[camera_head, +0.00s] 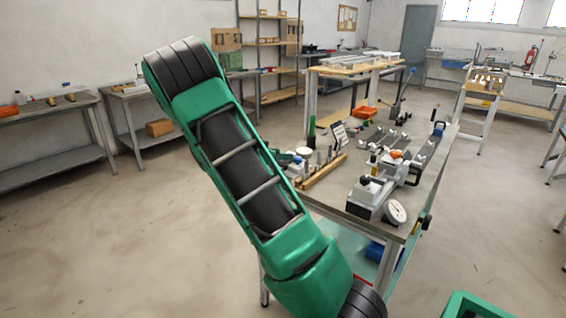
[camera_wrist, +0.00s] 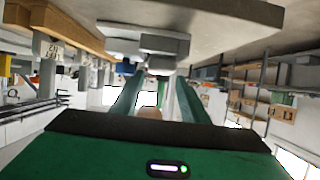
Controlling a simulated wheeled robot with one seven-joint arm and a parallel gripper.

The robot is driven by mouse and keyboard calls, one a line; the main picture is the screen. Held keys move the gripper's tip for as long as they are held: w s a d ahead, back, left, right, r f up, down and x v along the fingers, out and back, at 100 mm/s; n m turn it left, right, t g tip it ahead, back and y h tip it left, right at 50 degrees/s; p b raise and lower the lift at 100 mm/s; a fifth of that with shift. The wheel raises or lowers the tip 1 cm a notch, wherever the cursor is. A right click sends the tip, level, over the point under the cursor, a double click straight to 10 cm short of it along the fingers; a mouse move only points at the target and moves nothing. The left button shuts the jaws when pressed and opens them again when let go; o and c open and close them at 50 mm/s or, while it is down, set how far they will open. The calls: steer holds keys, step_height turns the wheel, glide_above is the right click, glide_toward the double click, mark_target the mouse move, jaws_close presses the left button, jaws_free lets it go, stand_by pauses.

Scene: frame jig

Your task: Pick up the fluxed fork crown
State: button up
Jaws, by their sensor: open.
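My gripper (camera_wrist: 157,100) shows in the wrist view as two green fingers, apart with nothing between them. In the head view my arm covers the middle left, and the gripper is out of sight. I cannot pick out the fluxed fork crown for sure in either view. The workbench (camera_head: 345,212) holds a grey jig (camera_head: 371,196) with a round dial (camera_head: 396,212) at its near end. Small metal parts on the bench are too small to name.
A wooden rack (camera_head: 322,172) with upright pieces stands at the bench's left edge. An orange bin (camera_head: 365,112) is farther back. Shelves (camera_head: 275,45) and side benches (camera_head: 45,160) line the walls. The wrist view looks upside down.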

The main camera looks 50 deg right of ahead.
steer(key=x, duration=0.3)
steer(key=shift+d+f, duration=0.15)
steer(key=shift+d, duration=0.15)
steer(key=shift+c, duration=0.6)
steer(key=c, duration=0.8)
